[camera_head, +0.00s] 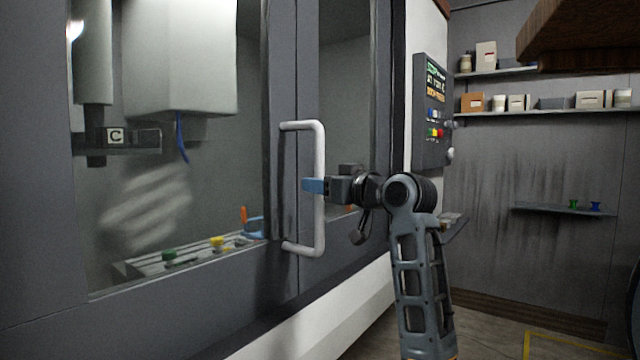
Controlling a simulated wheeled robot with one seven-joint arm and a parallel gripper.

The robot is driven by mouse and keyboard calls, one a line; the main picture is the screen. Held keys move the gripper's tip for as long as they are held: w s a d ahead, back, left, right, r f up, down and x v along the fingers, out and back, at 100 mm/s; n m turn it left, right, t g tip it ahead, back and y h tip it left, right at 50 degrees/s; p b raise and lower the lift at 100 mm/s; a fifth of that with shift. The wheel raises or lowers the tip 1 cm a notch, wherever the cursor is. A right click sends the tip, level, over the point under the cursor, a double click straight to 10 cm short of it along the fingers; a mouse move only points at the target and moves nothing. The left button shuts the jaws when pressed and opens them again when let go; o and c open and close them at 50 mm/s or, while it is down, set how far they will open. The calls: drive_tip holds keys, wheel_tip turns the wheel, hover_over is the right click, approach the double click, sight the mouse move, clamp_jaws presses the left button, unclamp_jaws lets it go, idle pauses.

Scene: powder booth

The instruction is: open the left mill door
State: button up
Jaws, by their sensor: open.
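The left mill door (284,60) is a grey panel with a large window, and it looks shut against the seam beside the right door (308,75). A white C-shaped handle (319,225) stands upright near the left door's right edge. My gripper (313,186) reaches in from the right at the handle's mid-height. The gripper is open. One finger hides the other, so I cannot tell whether the bar lies between them or whether they touch it.
Behind the left window are a white spindle housing (180,60) and a bed with small coloured parts (217,243). A control panel (433,110) is on the mill's right side. Shelves (545,113) line the back wall. A brown overhead block (585,40) juts in at upper right. Floor (480,335) shows at lower right.

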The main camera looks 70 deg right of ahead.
drive_tip(key=shift+w+d, duration=0.15)
drive_tip(key=shift+w, duration=0.2)
drive_tip(key=shift+c, duration=0.4)
clamp_jaws()
